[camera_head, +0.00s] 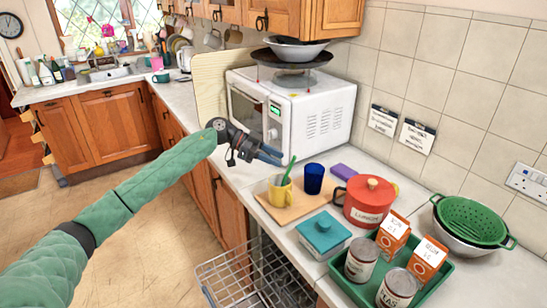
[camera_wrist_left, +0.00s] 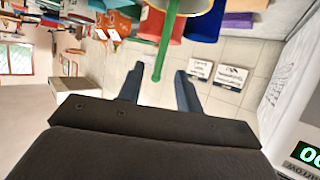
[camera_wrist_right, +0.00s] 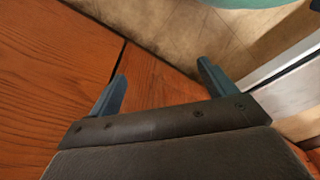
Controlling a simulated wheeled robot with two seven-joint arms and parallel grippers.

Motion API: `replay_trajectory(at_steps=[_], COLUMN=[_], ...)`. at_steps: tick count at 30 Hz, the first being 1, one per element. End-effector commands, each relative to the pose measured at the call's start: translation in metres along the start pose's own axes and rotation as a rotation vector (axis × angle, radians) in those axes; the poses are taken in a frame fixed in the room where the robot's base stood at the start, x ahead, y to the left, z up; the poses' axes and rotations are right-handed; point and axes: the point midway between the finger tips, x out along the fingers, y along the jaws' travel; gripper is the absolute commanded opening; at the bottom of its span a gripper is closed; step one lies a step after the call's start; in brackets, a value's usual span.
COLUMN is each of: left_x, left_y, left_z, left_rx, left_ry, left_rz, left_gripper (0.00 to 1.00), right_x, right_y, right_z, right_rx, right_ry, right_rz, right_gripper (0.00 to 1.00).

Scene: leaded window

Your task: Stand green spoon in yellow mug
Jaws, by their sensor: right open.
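The yellow mug (camera_head: 280,193) stands upright on a wooden board on the counter. The green spoon (camera_head: 289,170) stands tilted in it, its upper end sticking out above the rim; its lower end is hidden inside. My left gripper (camera_head: 272,156) is open just above and left of the spoon. In the left wrist view the spoon (camera_wrist_left: 165,45) comes from the mug (camera_wrist_left: 196,6), and its free end shows between the spread fingertips, with no grip on it visible. My right gripper (camera_wrist_right: 161,76) is open and empty in front of wooden cabinet doors, outside the head view.
A blue cup (camera_head: 313,178) stands close right of the mug on the board (camera_head: 298,210). A red pot (camera_head: 368,197), teal box (camera_head: 323,234) and green tray (camera_head: 408,295) crowd the right. A microwave (camera_head: 310,120) stands behind; an open wire rack (camera_head: 245,280) is below.

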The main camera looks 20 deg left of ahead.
Motion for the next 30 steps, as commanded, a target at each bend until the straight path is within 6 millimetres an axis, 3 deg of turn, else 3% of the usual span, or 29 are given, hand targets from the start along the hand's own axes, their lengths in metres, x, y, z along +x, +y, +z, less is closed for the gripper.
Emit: replay_trajectory(at_steps=[10,21,30], left_x=[-0.01,-0.059,-0.077], left_y=[-0.001,-0.001,0.0], left_z=[0.002,0.003,0.001], left_rx=[0.001,0.0,0.0], left_ry=[-0.002,-0.002,0.0], left_rz=[-0.002,-0.002,0.0], left_gripper=[0.35,0.35,0.35], right_x=[0.001,-0.053,-0.076], right_y=[-0.013,-0.02,-0.023], right_z=[-0.003,-0.022,-0.032], right_rx=[0.009,0.015,0.016], right_ry=[-0.005,-0.021,-0.025], right_rz=[-0.015,-0.028,-0.033], right_gripper=[0.83,0.83,0.83])
